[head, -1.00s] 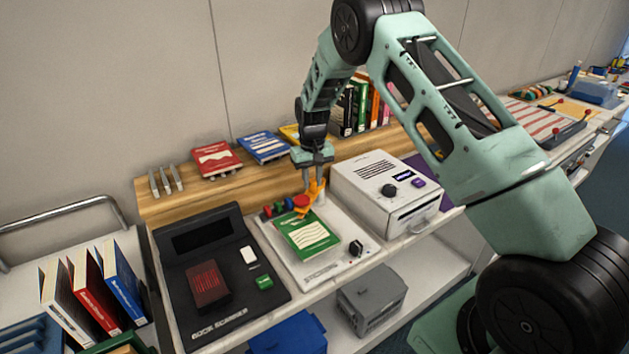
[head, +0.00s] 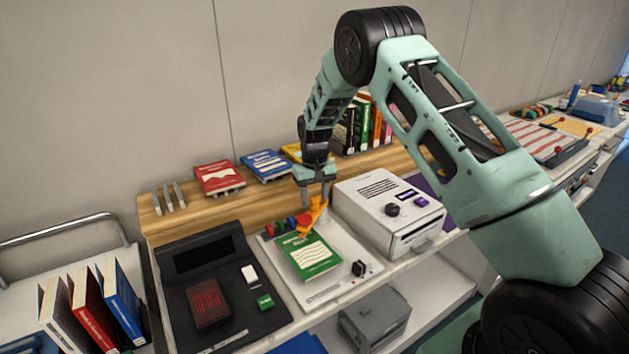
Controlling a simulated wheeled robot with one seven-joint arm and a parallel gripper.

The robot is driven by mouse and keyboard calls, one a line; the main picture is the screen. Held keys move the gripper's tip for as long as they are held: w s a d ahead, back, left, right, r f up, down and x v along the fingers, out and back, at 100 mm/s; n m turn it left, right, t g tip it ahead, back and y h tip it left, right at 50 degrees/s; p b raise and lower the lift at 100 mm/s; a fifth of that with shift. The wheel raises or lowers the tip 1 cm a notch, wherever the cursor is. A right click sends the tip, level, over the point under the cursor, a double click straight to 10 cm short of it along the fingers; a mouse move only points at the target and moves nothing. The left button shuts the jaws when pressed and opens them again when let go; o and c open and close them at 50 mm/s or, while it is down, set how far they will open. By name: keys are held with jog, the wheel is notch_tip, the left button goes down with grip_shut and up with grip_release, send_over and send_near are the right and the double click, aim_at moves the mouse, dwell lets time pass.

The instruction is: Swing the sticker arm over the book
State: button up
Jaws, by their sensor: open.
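The green book (head: 309,257) lies flat on a white sticker station (head: 340,288), with its title towards the wall. An orange part (head: 313,217), which looks like the sticker arm, stands at the book's back right corner, and its lower end reaches the book's back edge. My gripper (head: 316,204) points down at the orange part's top, just behind the book. Its fingers are small here and partly merge with the orange part, so contact cannot be told.
A black book scanner (head: 210,290) stands to the left and a white boxy machine (head: 388,212) close to the right. Several coloured knobs (head: 280,226) sit behind the book. Display books (head: 218,177) stand on the wooden ledge behind.

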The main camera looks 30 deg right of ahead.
aim_at(314, 199)
notch_tip(314, 199, up, 17)
jog(key=b, duration=0.3)
dwell(0.5)
